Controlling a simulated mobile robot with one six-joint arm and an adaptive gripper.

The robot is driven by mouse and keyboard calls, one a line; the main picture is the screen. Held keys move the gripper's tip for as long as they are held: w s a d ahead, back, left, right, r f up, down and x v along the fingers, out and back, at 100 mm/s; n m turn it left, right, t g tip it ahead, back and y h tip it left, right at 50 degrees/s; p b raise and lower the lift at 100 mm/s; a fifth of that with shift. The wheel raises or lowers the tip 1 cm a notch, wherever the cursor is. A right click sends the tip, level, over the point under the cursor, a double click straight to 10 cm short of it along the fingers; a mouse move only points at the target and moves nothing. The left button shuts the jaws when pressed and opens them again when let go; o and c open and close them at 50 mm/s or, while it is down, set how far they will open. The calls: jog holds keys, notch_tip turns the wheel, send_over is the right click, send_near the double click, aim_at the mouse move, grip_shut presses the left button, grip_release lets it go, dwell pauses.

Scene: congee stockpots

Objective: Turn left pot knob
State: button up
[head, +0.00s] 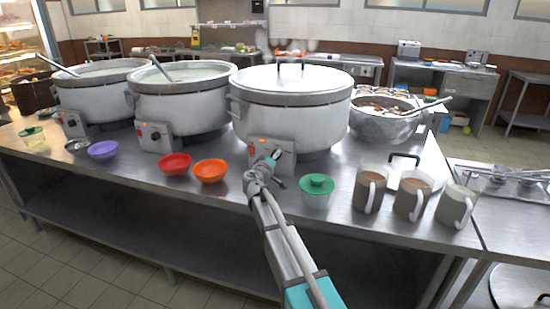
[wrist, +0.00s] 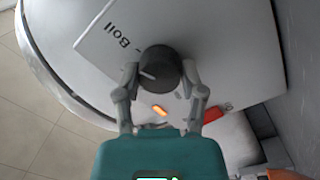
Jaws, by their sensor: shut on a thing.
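Three big pots with front control boxes stand in a row: the left pot (head: 100,98), the middle pot (head: 180,103) and the lidded right pot (head: 290,112). The left pot's control box (head: 74,124) is far from my gripper. My gripper (head: 273,158) is at the lidded pot's control box (head: 258,151). In the wrist view my gripper (wrist: 160,76) is shut on a dark round knob (wrist: 158,66), one finger on each side. The knob's white mark points left, below the word "Boil". An orange light (wrist: 160,111) glows below the knob.
A red bowl (head: 174,164) and an orange bowl (head: 210,171) stand left of my gripper. A green-lidded cup (head: 316,192) and several mugs (head: 369,190) stand to its right. A metal food bowl (head: 383,124) is behind the mugs.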

jog(key=n, duration=0.3)
jog(key=shift+n+b, duration=0.3)
jog(key=n, duration=0.3)
jog(key=shift+f+n+t, duration=0.1)
jog(key=shift+n+t, duration=0.2)
jog(key=n+b, duration=0.1)
jog(key=n, duration=0.6)
jog(key=shift+y, duration=0.3)
jog(key=o, duration=1.2)
jog(key=shift+c, duration=0.2)
jog(key=shift+m, duration=0.5)
